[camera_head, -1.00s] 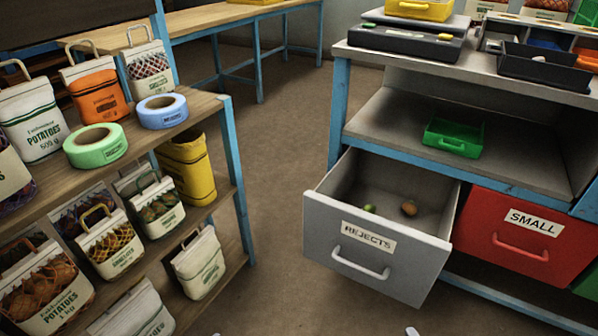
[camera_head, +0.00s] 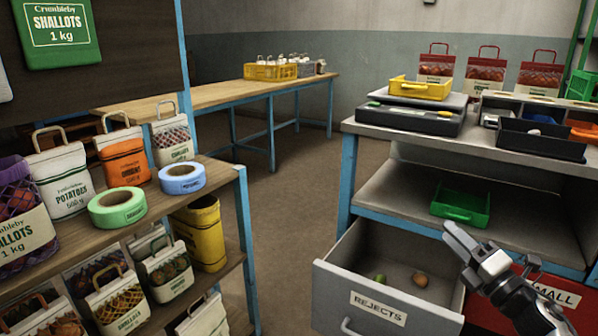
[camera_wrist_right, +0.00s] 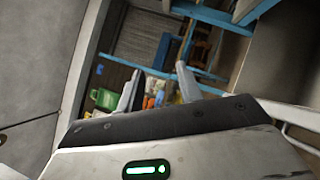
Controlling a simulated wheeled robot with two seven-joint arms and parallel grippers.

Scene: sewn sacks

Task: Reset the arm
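My right gripper (camera_head: 462,238) is raised at the lower right of the head view, in front of the bench with the drawers. In the right wrist view its two fingers (camera_wrist_right: 158,82) stand apart with nothing held between them. My left gripper is not in view. My right arm partly covers the red SMALL drawer (camera_head: 560,290).
A green tray (camera_head: 460,204) sits on the bench shelf, close behind my right gripper. A yellow tray (camera_head: 420,90) rests on the scale (camera_head: 410,118) above. The wooden shelf (camera_head: 228,175) at left holds sacks and tape rolls. Floor (camera_head: 290,210) between shelf and bench is clear.

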